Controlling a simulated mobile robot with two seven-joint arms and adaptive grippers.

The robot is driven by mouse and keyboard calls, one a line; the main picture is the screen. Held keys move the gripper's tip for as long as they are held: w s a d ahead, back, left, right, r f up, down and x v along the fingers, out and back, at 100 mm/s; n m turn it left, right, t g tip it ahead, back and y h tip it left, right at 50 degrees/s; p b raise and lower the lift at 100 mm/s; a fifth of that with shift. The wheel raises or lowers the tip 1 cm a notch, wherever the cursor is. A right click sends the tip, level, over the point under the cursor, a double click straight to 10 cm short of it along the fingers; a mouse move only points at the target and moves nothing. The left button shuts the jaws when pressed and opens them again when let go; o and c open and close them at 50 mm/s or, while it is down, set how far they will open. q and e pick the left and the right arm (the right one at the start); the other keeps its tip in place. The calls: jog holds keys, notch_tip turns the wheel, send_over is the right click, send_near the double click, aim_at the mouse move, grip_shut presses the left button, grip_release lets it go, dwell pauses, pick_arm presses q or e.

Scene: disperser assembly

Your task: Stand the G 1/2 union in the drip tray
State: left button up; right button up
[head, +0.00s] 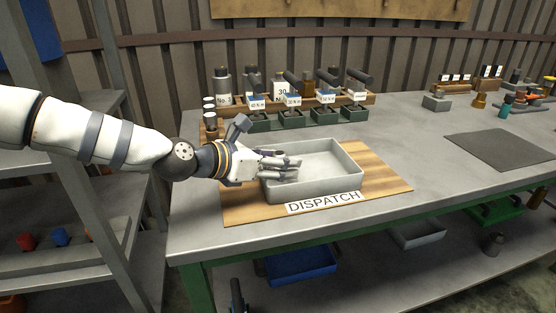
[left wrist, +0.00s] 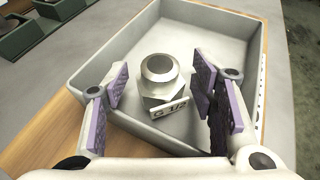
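The drip tray (head: 335,186) is a light grey open box on a wooden board. In the left wrist view the tray (left wrist: 225,22) fills much of the picture. The G 1/2 union (left wrist: 160,72), a pale metal fitting with a round open top and a "G 1/2" tag, appears upright on the tray floor. My left gripper (head: 298,167) reaches over the tray's left side. In the left wrist view its open purple-padded fingers (left wrist: 160,92) stand on either side of the union, with a clear gap on the left. The union is not distinguishable in the head view. My right gripper is not visible.
A "DISPATCH" label (head: 323,202) lies before the tray. Behind it stand green bins (head: 290,121) and a wooden rack of bottles (head: 252,88). A dark mat (head: 497,149) lies on the right; the bench between is clear. A grey shelf (head: 75,215) stands at left.

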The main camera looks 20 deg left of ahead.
pick_arm(q)
jog(key=shift+s+a+r, duration=0.1)
jog(key=shift+r, duration=0.35)
jog(key=p+v, duration=0.3)
jog(key=v, duration=0.8)
jog(key=shift+s+a+f+p, duration=0.1)
jog(key=shift+s+p, duration=0.2)
jog(key=shift+p, duration=0.1)
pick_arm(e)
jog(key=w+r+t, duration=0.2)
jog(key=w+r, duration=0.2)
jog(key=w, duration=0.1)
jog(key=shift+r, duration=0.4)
